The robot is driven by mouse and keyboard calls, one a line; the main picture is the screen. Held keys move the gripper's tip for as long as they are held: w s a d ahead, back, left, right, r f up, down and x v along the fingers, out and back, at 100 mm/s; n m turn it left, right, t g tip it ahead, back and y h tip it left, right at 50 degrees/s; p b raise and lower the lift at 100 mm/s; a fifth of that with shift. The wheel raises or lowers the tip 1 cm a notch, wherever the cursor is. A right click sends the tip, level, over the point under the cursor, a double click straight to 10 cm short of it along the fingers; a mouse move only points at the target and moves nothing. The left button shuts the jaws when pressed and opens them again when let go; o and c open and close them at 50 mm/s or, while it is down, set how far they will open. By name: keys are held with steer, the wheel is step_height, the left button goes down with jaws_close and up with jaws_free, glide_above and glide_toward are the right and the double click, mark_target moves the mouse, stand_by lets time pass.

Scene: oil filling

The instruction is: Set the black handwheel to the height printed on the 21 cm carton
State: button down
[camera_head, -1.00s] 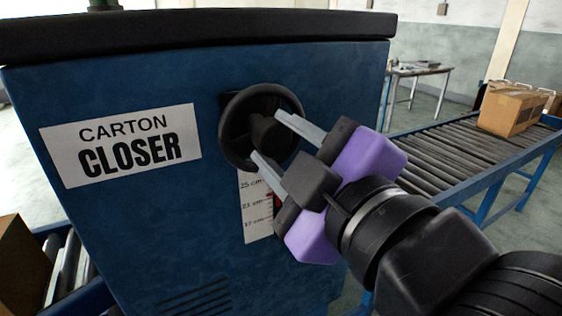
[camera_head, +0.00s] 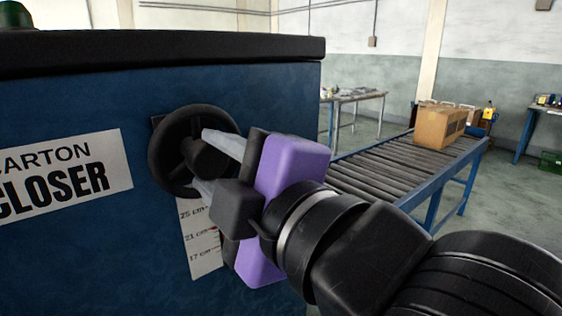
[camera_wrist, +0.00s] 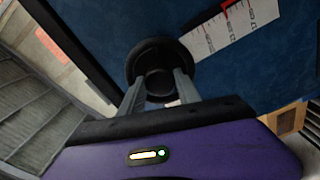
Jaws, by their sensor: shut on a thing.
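The black handwheel (camera_head: 165,150) is mounted on the blue carton closer (camera_head: 90,245). My gripper (camera_head: 205,162) is shut on the handwheel's hub, with its pale fingers on either side; the wrist view also shows the fingers around the hub (camera_wrist: 156,84). A white scale card (camera_head: 200,250) below the wheel reads 25 cm, 21 cm and 17 cm. My gripper hides its right part in the head view. In the wrist view the scale (camera_wrist: 225,30) carries a red pointer (camera_wrist: 229,4) near its upper edge. A brown carton (camera_head: 438,127) stands on the conveyor; no height print is readable on it.
A roller conveyor (camera_head: 385,168) runs off to the right of the closer. A grey table (camera_head: 352,96) stands behind it. A white label (camera_head: 65,175) is on the closer's front. Open floor lies right of the conveyor.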

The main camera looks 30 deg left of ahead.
steer(key=shift+f, duration=0.1)
steer(key=c, duration=0.9)
jaws_free()
steer(key=shift+o, duration=0.2)
steer(key=v, duration=0.8)
steer(key=shift+a, duration=0.1)
